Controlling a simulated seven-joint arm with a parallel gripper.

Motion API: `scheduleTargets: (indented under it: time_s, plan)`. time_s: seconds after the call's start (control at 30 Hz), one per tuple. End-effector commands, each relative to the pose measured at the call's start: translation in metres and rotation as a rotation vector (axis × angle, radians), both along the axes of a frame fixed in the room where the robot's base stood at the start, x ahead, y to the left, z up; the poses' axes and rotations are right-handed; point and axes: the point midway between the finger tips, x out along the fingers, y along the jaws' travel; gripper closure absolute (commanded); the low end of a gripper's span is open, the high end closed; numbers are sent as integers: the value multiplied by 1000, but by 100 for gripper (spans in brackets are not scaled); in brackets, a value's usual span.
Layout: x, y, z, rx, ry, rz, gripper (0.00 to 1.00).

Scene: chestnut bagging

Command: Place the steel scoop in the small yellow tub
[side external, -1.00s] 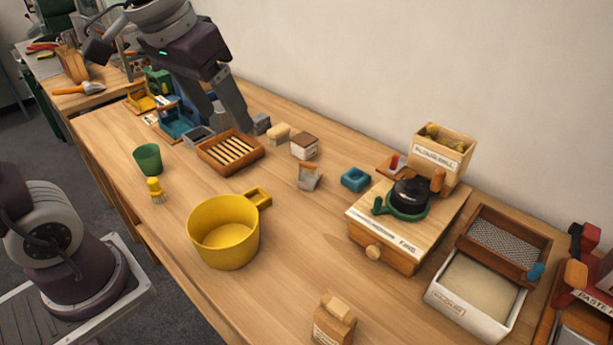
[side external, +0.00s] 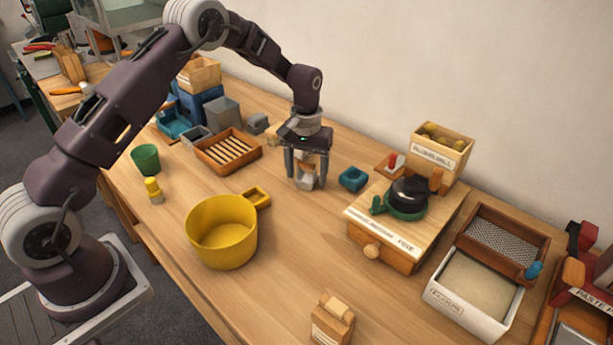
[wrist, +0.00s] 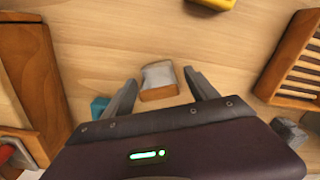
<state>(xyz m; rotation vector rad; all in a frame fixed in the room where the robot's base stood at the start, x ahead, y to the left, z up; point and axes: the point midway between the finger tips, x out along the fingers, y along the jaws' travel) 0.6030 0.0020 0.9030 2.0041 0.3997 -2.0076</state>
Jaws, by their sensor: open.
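The steel scoop (side external: 306,182), a small grey pan with a brown wooden part, sits on the table right of the yellow tub. In the wrist view the scoop (wrist: 158,76) lies between my fingertips. My gripper (side external: 305,179) points down over it with its fingers open, one on each side. I cannot tell whether either finger touches it. The yellow tub (side external: 222,232) stands open at the table's middle front, its block-like handle toward the back right. It looks empty. A yellow corner (wrist: 215,3) shows at the wrist view's top edge.
A teal block (side external: 353,179) sits close right of my gripper. A slatted wooden tray (side external: 229,151) lies to the left. A wooden stand with a black-and-green item (side external: 408,198) is further right. The table between scoop and tub is clear.

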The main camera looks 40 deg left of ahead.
Motion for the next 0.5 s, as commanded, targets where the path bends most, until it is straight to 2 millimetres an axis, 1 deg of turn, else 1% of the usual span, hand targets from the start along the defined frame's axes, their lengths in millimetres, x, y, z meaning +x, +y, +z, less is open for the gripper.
scheduleTargets:
  time_s: [0.07, 0.23, 0.27, 0.3, 0.37, 0.5]
  plan:
    - [0, 0, -4, -1, -1, 0, 33]
    - [0, 0, -4, 0, -2, 0, 33]
    - [0, 0, -4, 0, -2, 0, 37]
    - [0, 0, -4, 0, -2, 0, 44]
    - [0, 0, -4, 0, -2, -1, 56]
    - [0, 0, -4, 0, -2, -1, 84]
